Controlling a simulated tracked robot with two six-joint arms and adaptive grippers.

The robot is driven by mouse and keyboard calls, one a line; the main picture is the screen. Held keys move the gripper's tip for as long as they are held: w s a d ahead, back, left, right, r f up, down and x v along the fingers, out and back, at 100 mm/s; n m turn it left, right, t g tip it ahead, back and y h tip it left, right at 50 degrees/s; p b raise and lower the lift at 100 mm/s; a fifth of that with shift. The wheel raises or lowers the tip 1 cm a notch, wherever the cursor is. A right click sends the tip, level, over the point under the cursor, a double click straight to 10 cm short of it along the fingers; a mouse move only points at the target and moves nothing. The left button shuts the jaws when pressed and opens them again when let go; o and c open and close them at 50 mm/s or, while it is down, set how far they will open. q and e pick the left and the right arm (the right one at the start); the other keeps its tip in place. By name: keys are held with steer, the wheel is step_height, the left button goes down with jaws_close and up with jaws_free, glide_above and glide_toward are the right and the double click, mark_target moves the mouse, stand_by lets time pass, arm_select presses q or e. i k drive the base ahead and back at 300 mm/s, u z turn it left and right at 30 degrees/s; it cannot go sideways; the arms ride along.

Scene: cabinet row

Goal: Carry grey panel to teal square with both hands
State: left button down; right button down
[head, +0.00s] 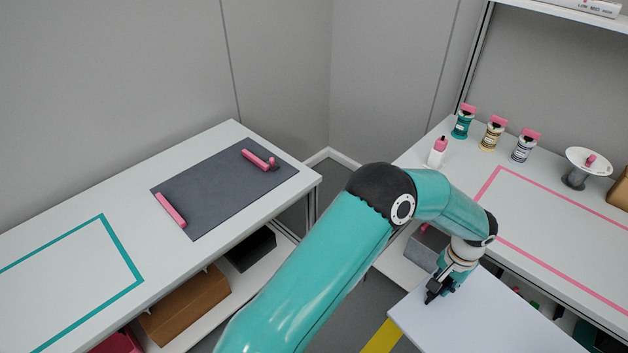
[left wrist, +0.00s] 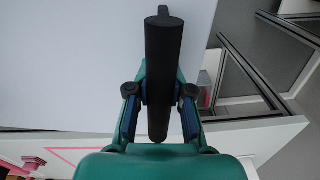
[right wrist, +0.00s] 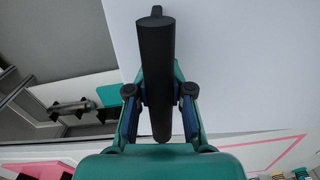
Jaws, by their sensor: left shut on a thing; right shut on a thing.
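A pale, almost white-grey panel (head: 478,318) fills the lower right of the head view, partly cut off by the frame. My left gripper (head: 438,290) is shut on a black bar handle at its edge; this handle (left wrist: 163,60) stands between the fingers in the left wrist view. In the right wrist view my right gripper (right wrist: 160,100) is shut on a similar black handle (right wrist: 157,50) of the panel. A teal outlined square (head: 122,253) lies on the left white table. A dark grey panel (head: 210,190) with pink handles lies on that table beyond the square.
The right white table has a pink outline (head: 570,275), several pink-topped bottles (head: 463,122) and a white dish stand (head: 588,160). The left table's lower shelf holds a brown box (head: 185,305) and a black box (head: 250,248). The area inside the teal outline is clear.

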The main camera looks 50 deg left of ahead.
mark_target(38, 293)
steer(key=u, duration=0.1)
steer(key=k, duration=0.6)
steer(key=z, duration=1.3)
steer(key=i, duration=0.15)
steer(key=u, duration=2.8)
steer(key=i, duration=0.25)
steer(key=u, duration=1.6)
steer(key=k, duration=0.4)
steer(key=u, duration=0.05)
